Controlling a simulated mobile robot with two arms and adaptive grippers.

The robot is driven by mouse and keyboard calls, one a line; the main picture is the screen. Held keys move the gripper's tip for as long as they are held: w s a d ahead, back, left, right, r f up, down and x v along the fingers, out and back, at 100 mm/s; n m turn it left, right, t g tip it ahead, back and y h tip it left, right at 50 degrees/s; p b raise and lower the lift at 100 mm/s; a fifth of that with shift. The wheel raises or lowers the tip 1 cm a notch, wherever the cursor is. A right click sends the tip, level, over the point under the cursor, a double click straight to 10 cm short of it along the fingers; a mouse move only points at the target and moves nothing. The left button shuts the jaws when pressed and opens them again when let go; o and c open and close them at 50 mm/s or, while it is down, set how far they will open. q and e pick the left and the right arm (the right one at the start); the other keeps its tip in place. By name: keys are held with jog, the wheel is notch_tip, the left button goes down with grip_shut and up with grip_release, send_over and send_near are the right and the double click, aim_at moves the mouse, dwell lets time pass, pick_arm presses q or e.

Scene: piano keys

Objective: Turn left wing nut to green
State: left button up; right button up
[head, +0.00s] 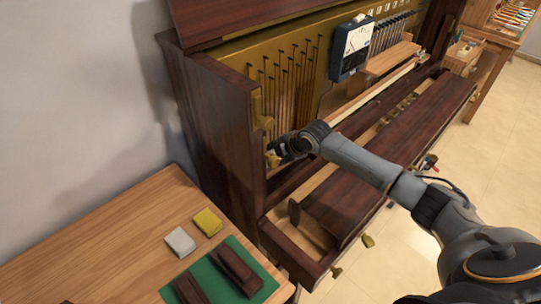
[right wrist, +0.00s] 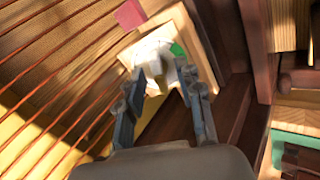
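In the right wrist view, a pale wing nut (right wrist: 168,72) stands in front of a white plate with a green patch (right wrist: 177,49) on a light wooden block (right wrist: 183,25). My right gripper (right wrist: 170,88) points at the wing nut, with its two fingers apart, one on each side of it. Whether they touch it is not clear. In the head view my right gripper (head: 277,152) is at the left inner side of the open piano, beside a brass-coloured part (head: 271,159). The wing nut's exact angle is partly hidden by the fingers. My left gripper is not in view.
The dark piano side wall (head: 215,115) stands close to the gripper, with thin rods (head: 290,75) behind. A meter (head: 352,46) hangs at the back. A wooden table (head: 110,240) holds a yellow block (head: 208,222), a white block (head: 180,242) and a green mat (head: 213,281).

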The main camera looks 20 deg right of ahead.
jog(key=shift+c, duration=0.2)
grip_shut()
jog(key=shift+r+m+p, duration=0.15)
jog(key=shift+m+p, duration=0.45)
jog(key=shift+p, duration=0.15)
jog(key=shift+m+p, duration=0.65)
jog(key=shift+m, duration=0.15)
jog(key=shift+f+m, duration=0.2)
jog(key=shift+m, duration=0.3)
